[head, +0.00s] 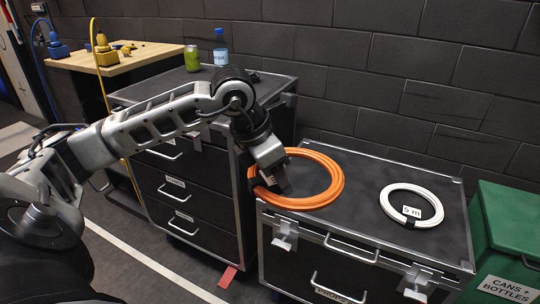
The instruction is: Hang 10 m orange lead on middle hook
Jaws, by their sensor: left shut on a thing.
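The orange lead (331,190) is a coiled ring at the left end of the low black case. My left gripper (272,184) is shut on the left side of the orange coil. The coil looks level, partly over the case top and partly past its left edge. I cannot tell whether it touches the case. Any length tag on it is hidden or not readable. The middle hook does not show in this view. My right gripper is not in view.
A white coil (407,187) tagged "5 m" lies on the low black case (345,243). A green bin (507,225) marked for cans and bottles stands at the right. A tall drawer case (190,190) stands behind my left arm, with a can (192,58) and a bottle (220,47) on top.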

